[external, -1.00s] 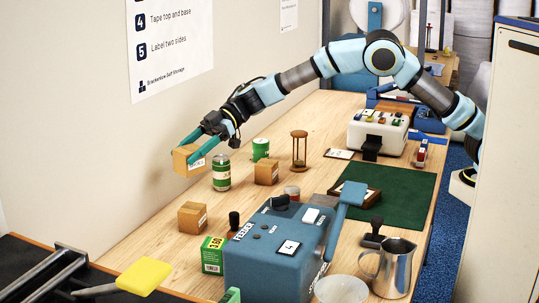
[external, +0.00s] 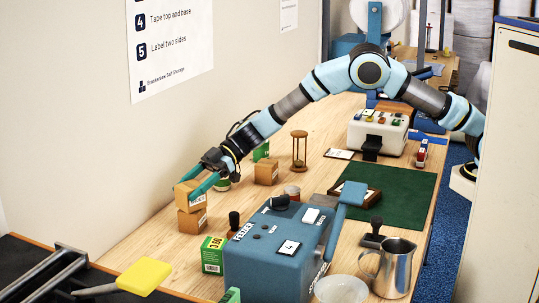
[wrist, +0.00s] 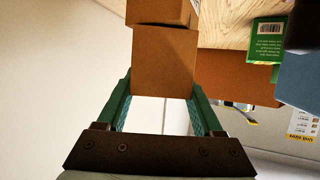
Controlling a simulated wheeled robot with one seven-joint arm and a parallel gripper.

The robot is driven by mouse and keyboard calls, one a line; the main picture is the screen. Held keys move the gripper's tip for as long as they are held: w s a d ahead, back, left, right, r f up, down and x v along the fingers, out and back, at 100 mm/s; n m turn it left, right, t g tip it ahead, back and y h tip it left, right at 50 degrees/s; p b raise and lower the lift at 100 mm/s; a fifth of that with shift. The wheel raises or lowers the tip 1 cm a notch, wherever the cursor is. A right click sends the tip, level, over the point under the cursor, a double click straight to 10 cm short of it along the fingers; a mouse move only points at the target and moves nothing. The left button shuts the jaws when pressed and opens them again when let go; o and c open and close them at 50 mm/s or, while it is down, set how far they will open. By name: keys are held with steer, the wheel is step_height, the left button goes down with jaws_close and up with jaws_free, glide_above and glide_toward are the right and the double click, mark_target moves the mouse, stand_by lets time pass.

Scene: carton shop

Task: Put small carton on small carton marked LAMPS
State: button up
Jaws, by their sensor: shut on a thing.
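A small tan carton (external: 186,196) is held between the green fingers of my gripper (external: 198,187), which is shut on it. It also fills the space between the fingers in the wrist view (wrist: 163,62). Directly below it is another small carton (external: 192,221), upright on the table with a white label on its right side. This lower carton shows partly past the held one in the wrist view (wrist: 160,11). The held carton lines up roughly over it, with a slight twist between them. They look touching or nearly so; I cannot tell which. The label words are too small to read surely.
A third small carton (external: 266,173) stands farther back, near an hourglass (external: 299,150). A green can (external: 224,184) is partly hidden behind my gripper. A green box (external: 213,255), a dark-handled stamp (external: 233,222) and the blue feeder machine (external: 270,258) stand nearby in front.

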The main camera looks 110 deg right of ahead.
steer(key=shift+f, duration=0.1)
steer(key=o, duration=1.4)
steer(key=shift+c, duration=0.2)
steer(key=b+v, duration=0.2)
steer(key=v, duration=1)
steer(key=shift+b, duration=0.35)
